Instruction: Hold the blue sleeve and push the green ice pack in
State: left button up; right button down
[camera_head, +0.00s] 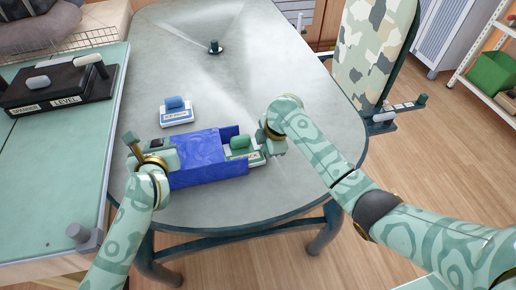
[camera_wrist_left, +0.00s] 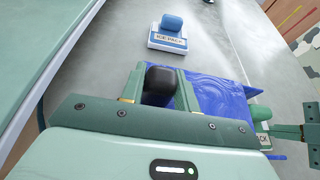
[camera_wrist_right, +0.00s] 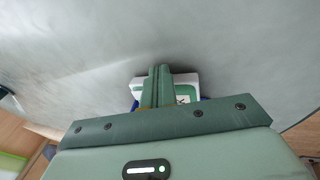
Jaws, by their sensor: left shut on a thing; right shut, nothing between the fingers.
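The blue sleeve (camera_head: 210,158) lies on the grey table, its open end facing right in the head view. My left gripper (camera_head: 158,155) is shut on a dark knob (camera_wrist_left: 160,82) at the sleeve's left end. The green ice pack (camera_head: 240,147), a white slab with a green block on top, sits at the sleeve's right, open end, partly between its walls. My right gripper (camera_head: 268,145) is shut and empty at the ice pack's right end. In the right wrist view its closed fingers (camera_wrist_right: 160,85) cover much of the ice pack (camera_wrist_right: 184,90); I cannot tell whether they touch it.
A blue ice pack (camera_head: 177,111) stands behind the sleeve on the table (camera_head: 225,75). A black holder labelled SPANNER and LEVEL (camera_head: 55,88) stands on the left bench. A camouflage-patterned board (camera_head: 372,50) is at the back right. The table's middle and back are mostly clear.

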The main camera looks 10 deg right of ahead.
aim_at(252, 151)
jog(key=shift+a, duration=2.7)
jog(key=shift+d, duration=0.6)
jog(key=shift+r, duration=3.5)
jog(key=shift+w+d, duration=0.1)
